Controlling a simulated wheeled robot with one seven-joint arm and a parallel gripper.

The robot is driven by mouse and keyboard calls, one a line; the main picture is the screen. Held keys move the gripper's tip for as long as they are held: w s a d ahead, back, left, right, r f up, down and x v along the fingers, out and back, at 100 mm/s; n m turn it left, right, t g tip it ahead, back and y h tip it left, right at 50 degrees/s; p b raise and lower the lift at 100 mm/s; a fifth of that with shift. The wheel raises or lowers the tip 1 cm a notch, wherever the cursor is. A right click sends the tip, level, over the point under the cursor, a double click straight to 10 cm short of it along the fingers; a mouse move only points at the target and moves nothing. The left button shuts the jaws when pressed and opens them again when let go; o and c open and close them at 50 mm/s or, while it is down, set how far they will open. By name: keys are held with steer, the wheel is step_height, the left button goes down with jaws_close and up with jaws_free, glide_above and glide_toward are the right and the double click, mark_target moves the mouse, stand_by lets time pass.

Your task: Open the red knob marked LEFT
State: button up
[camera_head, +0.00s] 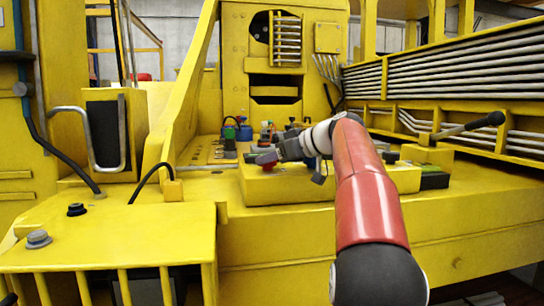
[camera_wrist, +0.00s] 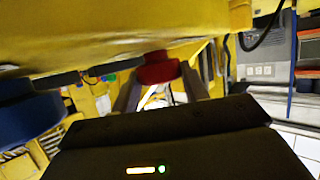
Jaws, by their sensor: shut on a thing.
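A red knob (camera_wrist: 157,68) shows in the wrist view between the two fingers of my gripper (camera_wrist: 160,85), under a yellow surface. In the head view, my gripper (camera_head: 266,158) reaches left across the yellow block (camera_head: 290,188), and a small red part of the knob (camera_head: 267,168) shows at its fingertips. The gripper is shut on the red knob. No LEFT marking is readable, and my gripper and arm hide part of the block.
A large blue round part (camera_wrist: 28,120) sits close to my gripper at the left of the wrist view. In the head view, a black-tipped lever (camera_head: 470,126) sticks out at the right. Several small coloured fittings stand behind the block.

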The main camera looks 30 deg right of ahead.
steer(key=shift+f, duration=0.15)
steer(key=o, duration=1)
steer(key=v, duration=0.7)
steer(key=shift+s+d+r, duration=0.2)
steer(key=shift+s+r, duration=0.05)
steer(key=shift+s, duration=0.05)
